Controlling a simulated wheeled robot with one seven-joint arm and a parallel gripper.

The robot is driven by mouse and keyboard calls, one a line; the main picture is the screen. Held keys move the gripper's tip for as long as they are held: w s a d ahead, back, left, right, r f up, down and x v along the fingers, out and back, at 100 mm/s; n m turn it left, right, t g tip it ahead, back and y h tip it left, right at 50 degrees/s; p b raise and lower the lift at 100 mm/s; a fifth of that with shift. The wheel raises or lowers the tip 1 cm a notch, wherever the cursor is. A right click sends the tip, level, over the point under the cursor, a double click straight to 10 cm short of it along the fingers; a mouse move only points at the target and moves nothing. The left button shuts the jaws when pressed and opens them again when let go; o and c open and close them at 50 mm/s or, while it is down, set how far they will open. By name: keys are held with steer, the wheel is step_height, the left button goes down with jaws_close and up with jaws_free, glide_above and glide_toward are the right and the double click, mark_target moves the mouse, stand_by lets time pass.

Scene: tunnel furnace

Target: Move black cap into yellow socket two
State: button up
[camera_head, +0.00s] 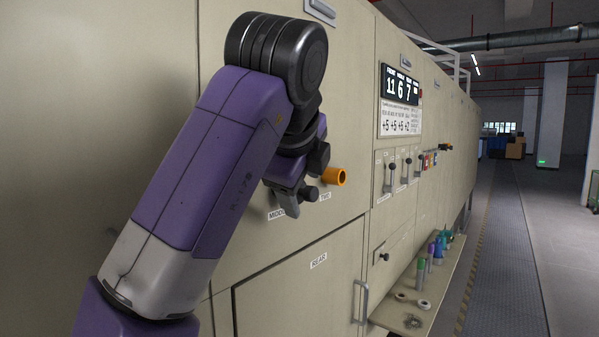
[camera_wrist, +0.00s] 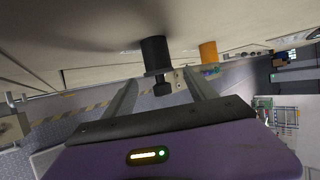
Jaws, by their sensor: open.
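The black cap (camera_wrist: 153,50) shows in the wrist view as a dark cylinder with a narrower stem, at the furnace's panel. My gripper (camera_wrist: 160,78) is open, its two grey fingers on either side of the cap's lower part; contact is not clear. In the head view the cap (camera_head: 309,193) is a dark knob beside my gripper (camera_head: 291,198), partly hidden by it. A yellow-orange socket (camera_head: 335,177) sticks out from the panel just right of my gripper. It also shows right of the cap in the wrist view (camera_wrist: 208,51). Whether it is socket two cannot be told.
The beige furnace wall (camera_head: 300,245) runs along my left. A display (camera_head: 401,86) and levers (camera_head: 391,172) are further along. A shelf (camera_head: 425,285) below holds several coloured cylinders and metal rings. A door handle (camera_head: 361,302) juts out. The aisle (camera_head: 505,285) at right is clear.

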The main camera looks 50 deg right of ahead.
steer(key=shift+w+d+f, duration=0.15)
steer(key=shift+d+f, duration=0.1)
steer(key=shift+d, duration=0.05)
steer(key=shift+c, duration=0.5)
jaws_close()
steer(key=shift+s, duration=2.55)
steer(key=s+p, duration=0.2)
steer(key=s, duration=0.8)
steer(key=shift+d, duration=0.2)
